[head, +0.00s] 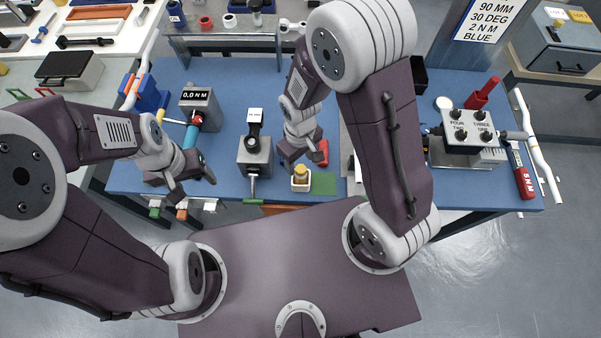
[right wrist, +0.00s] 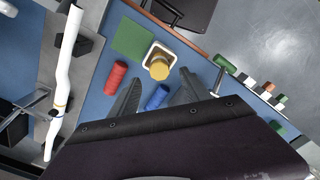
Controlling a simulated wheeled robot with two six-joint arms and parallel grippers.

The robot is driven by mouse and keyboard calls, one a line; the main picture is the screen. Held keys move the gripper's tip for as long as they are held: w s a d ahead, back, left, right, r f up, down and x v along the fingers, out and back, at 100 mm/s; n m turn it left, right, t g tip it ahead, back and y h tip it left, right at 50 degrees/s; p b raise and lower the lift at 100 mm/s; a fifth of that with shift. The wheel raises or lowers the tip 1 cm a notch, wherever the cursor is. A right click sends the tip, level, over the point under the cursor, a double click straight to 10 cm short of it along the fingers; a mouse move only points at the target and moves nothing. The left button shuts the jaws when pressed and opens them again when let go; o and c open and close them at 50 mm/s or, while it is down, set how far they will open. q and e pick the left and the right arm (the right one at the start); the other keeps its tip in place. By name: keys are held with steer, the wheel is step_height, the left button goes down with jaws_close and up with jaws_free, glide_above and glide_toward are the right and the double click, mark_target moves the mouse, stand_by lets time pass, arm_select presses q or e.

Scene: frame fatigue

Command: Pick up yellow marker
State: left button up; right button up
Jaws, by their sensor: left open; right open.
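The yellow marker (head: 301,171) shows as a short yellow cylinder standing in a small white square holder near the table's front edge. The right wrist view shows its round yellow top (right wrist: 159,69) inside the holder (right wrist: 161,54). My right gripper (head: 304,161) is open above the table, just behind the holder in the head view. In the right wrist view its spread fingers (right wrist: 160,79) point toward the holder, and a blue cylinder (right wrist: 157,97) shows between them. I cannot tell the height gap. My left gripper (head: 195,188) is open and empty at the left.
A red cylinder (right wrist: 115,78) lies beside the blue one. A green square (head: 323,183) lies beside the holder. A grey device (head: 254,155) stands left of my right gripper. A gauge reading 0.0 N M (head: 198,105) and a switch box (head: 468,127) stand further off.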

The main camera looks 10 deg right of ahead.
mark_target(301, 168)
steer(key=shift+d+f, duration=0.15)
steer(key=shift+f, duration=0.7)
steer(key=f, duration=0.4)
steer(key=shift+s+f, duration=0.2)
steer(key=shift+w+f, duration=0.1)
steer(key=shift+f, duration=0.3)
jaws_close()
